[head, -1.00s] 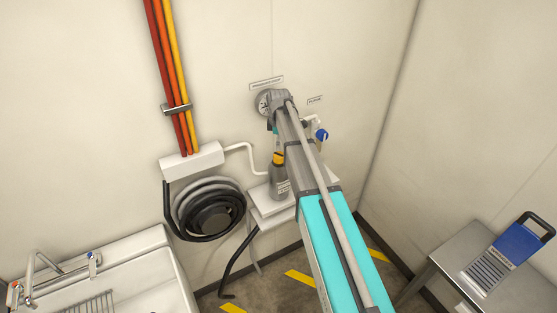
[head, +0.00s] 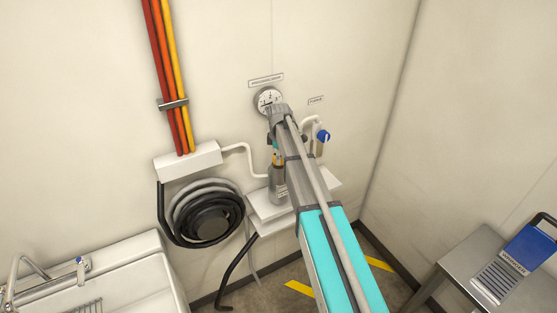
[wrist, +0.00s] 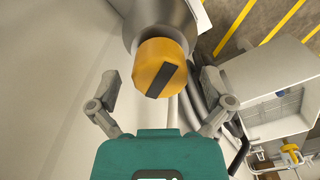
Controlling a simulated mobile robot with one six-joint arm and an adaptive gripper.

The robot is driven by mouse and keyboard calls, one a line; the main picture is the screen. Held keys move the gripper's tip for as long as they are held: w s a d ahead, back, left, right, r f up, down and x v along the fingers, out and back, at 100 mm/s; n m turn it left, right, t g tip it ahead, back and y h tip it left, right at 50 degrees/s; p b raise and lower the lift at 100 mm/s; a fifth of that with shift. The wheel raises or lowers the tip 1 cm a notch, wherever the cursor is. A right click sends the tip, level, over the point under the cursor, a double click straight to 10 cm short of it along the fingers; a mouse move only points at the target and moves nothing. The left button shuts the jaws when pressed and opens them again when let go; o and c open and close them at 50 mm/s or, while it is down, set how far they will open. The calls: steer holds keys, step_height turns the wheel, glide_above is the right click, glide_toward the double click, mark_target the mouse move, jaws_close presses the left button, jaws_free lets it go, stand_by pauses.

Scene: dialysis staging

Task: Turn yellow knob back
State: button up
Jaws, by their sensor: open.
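The yellow knob (wrist: 158,67) shows large in the wrist view, with a black bar across its face that slants from upper right to lower left. It sits on the end of a grey cylinder (wrist: 155,18). My gripper (wrist: 160,82) is open, with one finger on each side of the knob. Gaps show between both fingers and the knob, so I see no grip. In the head view the grey cylinder (head: 278,188) stands upright on a white shelf, and my arm hides part of it. The knob is mostly hidden there.
A coiled hose (head: 207,212) hangs left of the white shelf (head: 262,222). A sink (head: 110,275) is lower left, a grey table (head: 465,262) at right.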

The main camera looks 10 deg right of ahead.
stand_by(0.3)
steer(key=c, duration=1.1)
steer(key=shift+m, duration=0.4)
steer(key=m, duration=1)
steer(key=shift+m, duration=0.3)
steer(key=m, duration=1.2)
steer(key=shift+m, duration=0.4)
